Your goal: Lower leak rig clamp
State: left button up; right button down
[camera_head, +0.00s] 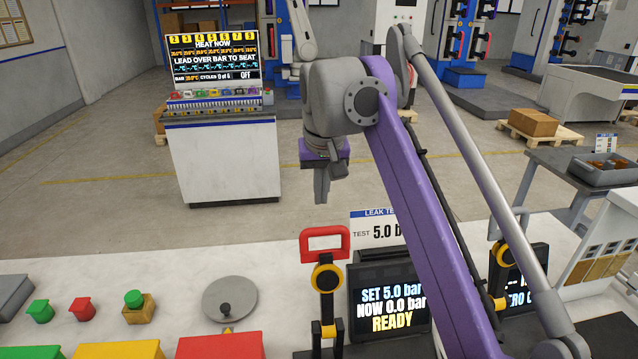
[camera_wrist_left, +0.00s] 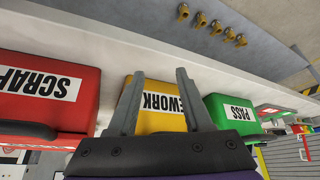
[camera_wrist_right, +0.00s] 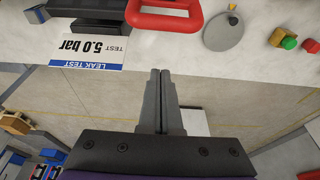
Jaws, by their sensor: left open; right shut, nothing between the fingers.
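The leak rig clamp has a red loop handle (camera_head: 325,243) that stands raised at the top of a dark lever with a yellow ring (camera_head: 326,278). The red handle also shows at the top of the right wrist view (camera_wrist_right: 165,22). The rig's display (camera_head: 392,308) reads SET 5.0 bar, NOW 0.0 bar, READY. My right gripper (camera_head: 321,198) is shut and empty, pointing down above and beyond the handle, apart from it; its fingers show closed in the right wrist view (camera_wrist_right: 160,72). My left gripper (camera_wrist_left: 160,75) is open and empty over the yellow REWORK bin (camera_wrist_left: 158,100).
A LEAK TEST sign (camera_head: 375,228) stands behind the display. A grey disc (camera_head: 229,298) lies left of the clamp, with green and red pieces (camera_head: 82,309) farther left. Red SCRAP (camera_wrist_left: 50,90) and green PASS (camera_wrist_left: 232,118) bins flank REWORK. My right arm covers part of the rig.

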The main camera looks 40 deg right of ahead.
jog(key=shift+s+a+f, duration=0.35)
jog(key=shift+s+f, duration=0.25)
jog(key=shift+f, duration=0.25)
jog(key=shift+s+a+f, duration=0.35)
jog(key=shift+s+f, duration=0.25)
jog(key=shift+f, duration=0.25)
jog(key=shift+s+a, duration=0.1)
jog(key=shift+s, duration=0.05)
